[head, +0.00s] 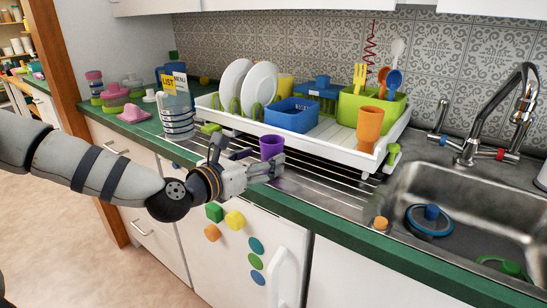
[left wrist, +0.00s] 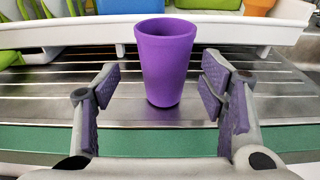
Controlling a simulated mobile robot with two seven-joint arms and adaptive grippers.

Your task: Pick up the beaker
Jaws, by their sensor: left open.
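The beaker is a purple cup (head: 271,147) standing upright on the ribbed metal drainboard, just in front of the white dish rack. In the left wrist view the purple cup (left wrist: 166,65) stands centred between the two fingers, with a gap on each side. My left gripper (head: 259,167) is open and empty, at the near side of the cup. In the head view its fingers are close to the lower part of the cup. My right gripper is not in view.
The white dish rack (head: 340,152) behind holds plates, a blue box and an orange cup (head: 369,125). A sink (head: 470,215) with a tall faucet (head: 497,130) lies right. The drainboard right of the cup is mostly clear.

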